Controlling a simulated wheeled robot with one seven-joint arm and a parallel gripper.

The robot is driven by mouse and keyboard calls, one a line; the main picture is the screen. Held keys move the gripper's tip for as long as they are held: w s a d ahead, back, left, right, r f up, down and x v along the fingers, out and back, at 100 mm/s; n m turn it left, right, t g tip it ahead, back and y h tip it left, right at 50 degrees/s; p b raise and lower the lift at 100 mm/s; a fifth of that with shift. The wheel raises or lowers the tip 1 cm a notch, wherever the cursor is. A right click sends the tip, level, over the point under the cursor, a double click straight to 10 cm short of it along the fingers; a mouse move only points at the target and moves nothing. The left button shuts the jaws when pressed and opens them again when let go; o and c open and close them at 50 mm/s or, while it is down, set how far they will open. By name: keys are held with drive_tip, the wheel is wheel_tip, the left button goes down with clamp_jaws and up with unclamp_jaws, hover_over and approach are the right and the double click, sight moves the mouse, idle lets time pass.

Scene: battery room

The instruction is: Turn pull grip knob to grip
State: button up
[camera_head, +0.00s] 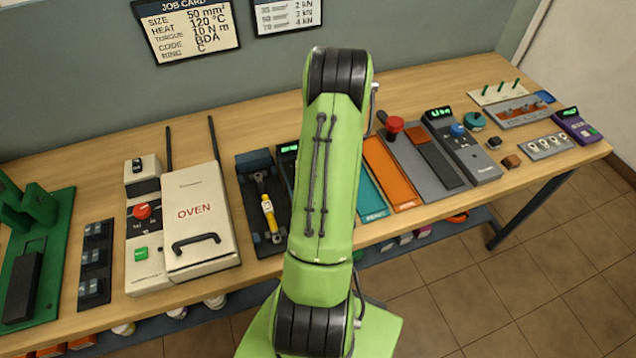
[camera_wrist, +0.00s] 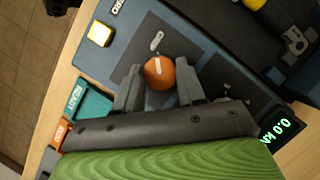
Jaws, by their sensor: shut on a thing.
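In the wrist view, an orange faceted knob (camera_wrist: 159,72) sits on a black plate of a dark blue panel (camera_wrist: 110,58). My gripper (camera_wrist: 158,75) has one finger on each side of the knob and is shut on it. A small pale slotted mark shows on the plate beyond the knob. The panel's green display (camera_wrist: 276,133) reads 0.0 kN, seen tilted. The grip label cannot be made out. In the head view, my green arm hides the knob and gripper; part of a device with a green display (camera_head: 289,149) shows beside the arm.
In the head view, an oven (camera_head: 200,226), a clamp tray with a yellow part (camera_head: 268,212) and an orange tray (camera_head: 388,170) stand close by on the crowded bench.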

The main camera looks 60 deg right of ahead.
idle(0.3)
drive_tip(key=o, duration=1)
drive_tip(key=shift+o, duration=0.2)
drive_tip(key=p+v, duration=0.3)
drive_tip(key=v, duration=1.2)
drive_tip(key=shift+d+r, duration=0.25)
drive_tip(key=shift+r, duration=0.1)
